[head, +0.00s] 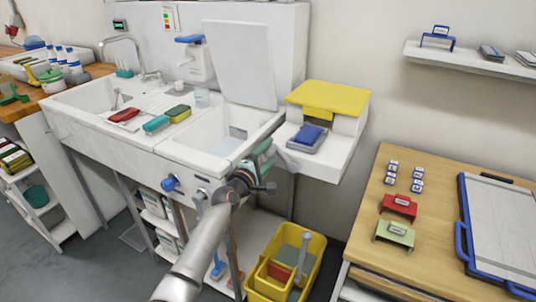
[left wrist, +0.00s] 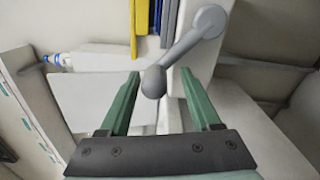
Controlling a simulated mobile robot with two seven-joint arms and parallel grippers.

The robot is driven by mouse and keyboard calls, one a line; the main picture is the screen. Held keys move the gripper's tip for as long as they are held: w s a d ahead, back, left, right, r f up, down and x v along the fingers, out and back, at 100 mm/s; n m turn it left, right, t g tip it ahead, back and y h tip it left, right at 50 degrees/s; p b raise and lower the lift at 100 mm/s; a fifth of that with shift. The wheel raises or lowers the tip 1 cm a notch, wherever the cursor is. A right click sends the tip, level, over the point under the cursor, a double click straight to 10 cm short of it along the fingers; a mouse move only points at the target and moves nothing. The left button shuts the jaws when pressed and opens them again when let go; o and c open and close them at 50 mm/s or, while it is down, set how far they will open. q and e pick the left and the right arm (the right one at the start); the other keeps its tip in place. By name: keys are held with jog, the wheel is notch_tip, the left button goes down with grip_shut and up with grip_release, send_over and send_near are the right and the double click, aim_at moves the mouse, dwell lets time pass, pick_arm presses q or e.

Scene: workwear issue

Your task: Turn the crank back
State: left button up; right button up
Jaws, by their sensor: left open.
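The grey crank (left wrist: 183,48) shows in the left wrist view. Its arm slants from a round hub at the upper right down to a rounded knob between my fingers. In the head view, part of the crank (head: 287,160) shows beside the white box unit with the yellow lid (head: 328,97), partly hidden by my gripper. My left gripper (head: 265,153) is open in front of the sink, its green fingers pointing towards the crank. In the left wrist view the gripper (left wrist: 159,76) has a finger on each side of the knob, with gaps between. My right gripper is not in view.
A white double sink (head: 140,133) with an upright lid (head: 240,62) stands left of the crank. A blue item (head: 308,136) lies on the unit's ledge. A yellow bucket (head: 257,286) stands below. A wooden table (head: 365,240) with badges and a board is at right.

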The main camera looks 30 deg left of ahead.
pick_arm(q)
jog(key=shift+s, duration=0.45)
jog(key=s+p, duration=0.1)
jog(key=s, duration=1)
jog(key=shift+s+a, duration=0.2)
jog(key=shift+s, duration=0.05)
jog(key=shift+f, duration=0.1)
